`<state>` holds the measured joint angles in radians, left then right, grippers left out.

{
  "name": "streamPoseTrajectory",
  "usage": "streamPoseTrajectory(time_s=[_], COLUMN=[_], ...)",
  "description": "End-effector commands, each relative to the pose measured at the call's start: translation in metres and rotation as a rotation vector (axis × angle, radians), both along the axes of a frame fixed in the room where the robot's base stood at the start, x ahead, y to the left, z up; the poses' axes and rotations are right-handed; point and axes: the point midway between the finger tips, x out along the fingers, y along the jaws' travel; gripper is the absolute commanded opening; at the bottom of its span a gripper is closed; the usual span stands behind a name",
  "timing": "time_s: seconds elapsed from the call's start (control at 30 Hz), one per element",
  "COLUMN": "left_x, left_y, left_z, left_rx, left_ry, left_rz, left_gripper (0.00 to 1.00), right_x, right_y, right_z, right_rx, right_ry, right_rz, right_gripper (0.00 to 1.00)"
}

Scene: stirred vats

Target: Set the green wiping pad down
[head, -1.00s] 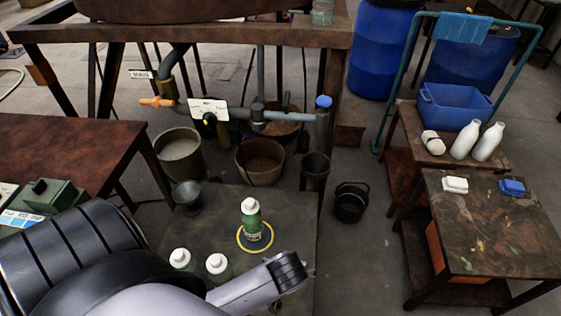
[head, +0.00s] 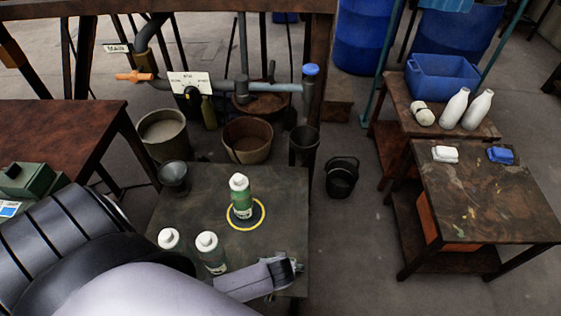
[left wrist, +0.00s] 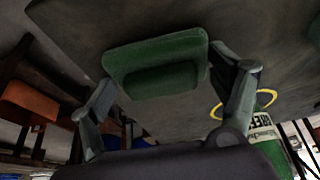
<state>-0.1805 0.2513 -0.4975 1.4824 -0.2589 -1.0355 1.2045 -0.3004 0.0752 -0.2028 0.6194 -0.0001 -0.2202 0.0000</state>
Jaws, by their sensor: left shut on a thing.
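The green wiping pad (left wrist: 156,62) shows in the left wrist view, between the fingers of my left gripper (left wrist: 168,84), which is shut on it. Behind it is the dark table top; I cannot tell whether the pad touches it. In the head view my left gripper (head: 285,272) is over the front right part of the dark table (head: 285,205); I cannot make out the pad there. My right gripper is not in view.
A green bottle (head: 242,200) stands at a yellow ring (head: 262,217) on this table. Two white-capped bottles (head: 168,240) (head: 210,252) stand left of my gripper. A grey cup (head: 174,177) is at the back left corner. The table's right side is clear.

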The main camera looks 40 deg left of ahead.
Motion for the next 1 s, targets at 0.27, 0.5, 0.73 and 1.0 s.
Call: streamPoseTrajectory(time_s=[0.27,0.5,0.73,1.0], left_x=[-0.0001,0.0000,-0.0001,0.0000], left_y=[-0.0006,-0.0006,-0.0004,0.0002], left_z=[-0.0012,-0.0023,-0.0023,0.0034], left_rx=[-0.001,-0.001,0.000,0.001], left_ry=[0.000,0.000,0.000,-0.001], left_rz=[0.000,0.000,-0.001,-0.001], left_gripper=[0.45,0.94,1.00,1.00], right_x=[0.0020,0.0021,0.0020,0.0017], right_y=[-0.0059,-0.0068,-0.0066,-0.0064], right_z=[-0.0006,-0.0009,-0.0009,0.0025], right_rx=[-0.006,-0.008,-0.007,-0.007], right_ry=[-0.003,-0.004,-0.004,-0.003], right_rz=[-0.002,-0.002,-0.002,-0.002], right_gripper=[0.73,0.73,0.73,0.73])
